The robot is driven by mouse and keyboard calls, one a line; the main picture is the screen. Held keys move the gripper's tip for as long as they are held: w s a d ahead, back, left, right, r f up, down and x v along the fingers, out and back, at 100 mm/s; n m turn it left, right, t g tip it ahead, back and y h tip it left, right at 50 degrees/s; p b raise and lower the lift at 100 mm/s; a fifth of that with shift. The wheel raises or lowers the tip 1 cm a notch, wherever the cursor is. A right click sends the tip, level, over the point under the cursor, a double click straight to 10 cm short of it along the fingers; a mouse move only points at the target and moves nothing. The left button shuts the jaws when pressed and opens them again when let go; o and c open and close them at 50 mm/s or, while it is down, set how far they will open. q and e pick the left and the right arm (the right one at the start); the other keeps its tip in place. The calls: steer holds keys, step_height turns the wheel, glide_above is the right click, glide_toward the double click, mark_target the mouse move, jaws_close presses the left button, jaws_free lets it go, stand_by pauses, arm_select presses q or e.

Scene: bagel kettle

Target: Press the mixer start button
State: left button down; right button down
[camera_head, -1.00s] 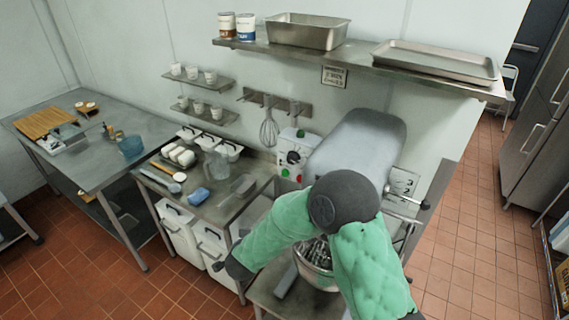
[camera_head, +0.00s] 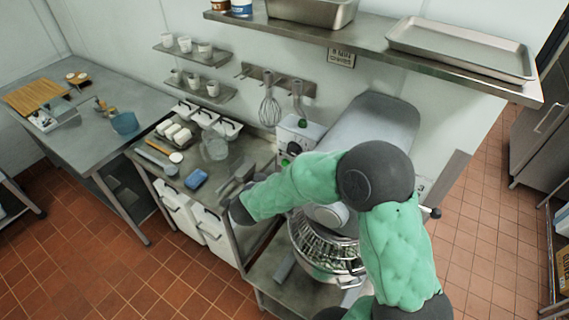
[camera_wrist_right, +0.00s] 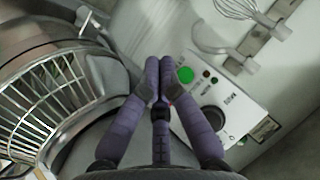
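The mixer's white control panel (camera_wrist_right: 205,85) is in the right wrist view, with a round green button (camera_wrist_right: 185,75), small indicator lights and a black knob (camera_wrist_right: 213,117). My right gripper's fingers (camera_wrist_right: 159,66) are together, with nothing seen between them. Their tips appear just left of the green button; whether they touch the panel I cannot tell. In the head view the mixer (camera_head: 372,125) stands against the wall and my green right arm crosses in front of it. The panel (camera_head: 300,131) shows above the arm, its lower part partly covered. My left gripper is not in view.
The wire bowl guard (camera_wrist_right: 48,105) is close to the left of my right gripper. A whisk (camera_head: 269,108) and another utensil hang above the panel. The side table (camera_head: 215,197) holds tubs, a pitcher and a blue item. A steel shelf (camera_head: 375,45) is overhead.

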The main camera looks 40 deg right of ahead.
mark_target(285, 163)
steer(key=w+d+b, duration=0.1)
steer(key=w+d, duration=0.1)
steer(key=d, duration=0.6)
steer(key=shift+w+d, duration=0.2)
stand_by(0.3)
steer(key=shift+d, duration=0.15)
stand_by(1.1)
steer(key=shift+w+d, duration=0.15)
steer(key=shift+d, duration=0.1)
